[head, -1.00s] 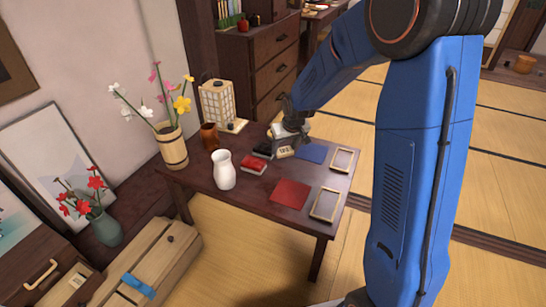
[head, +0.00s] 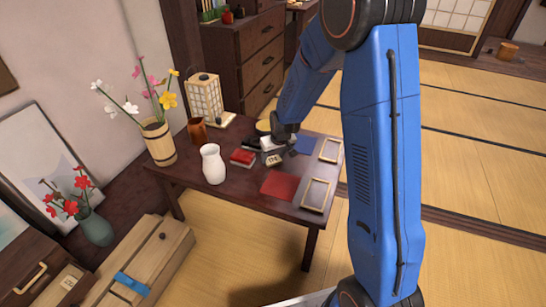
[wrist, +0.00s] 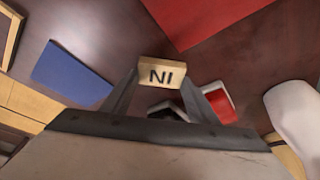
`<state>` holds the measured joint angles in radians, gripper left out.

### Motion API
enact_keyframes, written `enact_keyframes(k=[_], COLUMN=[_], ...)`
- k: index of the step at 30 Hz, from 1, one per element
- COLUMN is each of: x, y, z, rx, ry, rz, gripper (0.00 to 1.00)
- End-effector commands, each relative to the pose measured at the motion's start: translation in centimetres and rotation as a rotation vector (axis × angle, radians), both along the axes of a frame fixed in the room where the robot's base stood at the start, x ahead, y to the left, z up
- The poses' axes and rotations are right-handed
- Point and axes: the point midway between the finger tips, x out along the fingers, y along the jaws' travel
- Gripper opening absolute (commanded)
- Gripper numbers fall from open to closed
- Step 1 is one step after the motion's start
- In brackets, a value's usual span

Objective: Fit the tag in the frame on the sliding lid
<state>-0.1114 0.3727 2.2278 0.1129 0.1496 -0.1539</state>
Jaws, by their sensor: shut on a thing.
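The tag is a small pale wooden block with dark letters, "NI" in the wrist view (wrist: 162,73). My gripper (wrist: 160,80) is shut on it, one finger at each end, lettered face toward the camera. In the head view the tag (head: 274,160) shows just in front of my gripper (head: 276,153), over the dark low table. A long pale wooden box (head: 172,243) with a dark knob and a blue band stands at lower left, well away from my gripper; its top looks like a lid. I cannot make out a tag frame on it.
The table (head: 232,190) holds a white vase (head: 213,165), a red box (head: 242,157), red mat (head: 278,187), blue mat (head: 306,146) and two thin rectangular frames (head: 305,194). Flower vases (head: 160,142) stand left. A handled chest with a pale label (head: 68,282) is at lower left.

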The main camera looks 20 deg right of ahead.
Motion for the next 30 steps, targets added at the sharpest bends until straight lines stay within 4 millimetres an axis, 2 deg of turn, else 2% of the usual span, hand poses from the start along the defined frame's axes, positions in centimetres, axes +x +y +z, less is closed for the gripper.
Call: enact_keyframes(k=[4,5,6,7,19,23,30], x=[0.0,0.0,0.0,0.0,-0.1,-0.5,-1.9], y=[0.0,0.0,0.0,0.0,0.0,-0.1,-0.3], z=[-0.3,-0.3,-0.3,-0.2,0.3,1.5,5.0], rx=[-0.001,-0.001,0.000,0.000,0.000,0.000,0.000], ry=[0.001,0.001,0.000,0.000,-0.001,-0.002,-0.002], rz=[0.001,0.001,0.001,0.001,0.000,0.001,0.000], gripper=[0.33,0.59,0.68,0.72,0.72,0.72,0.72])
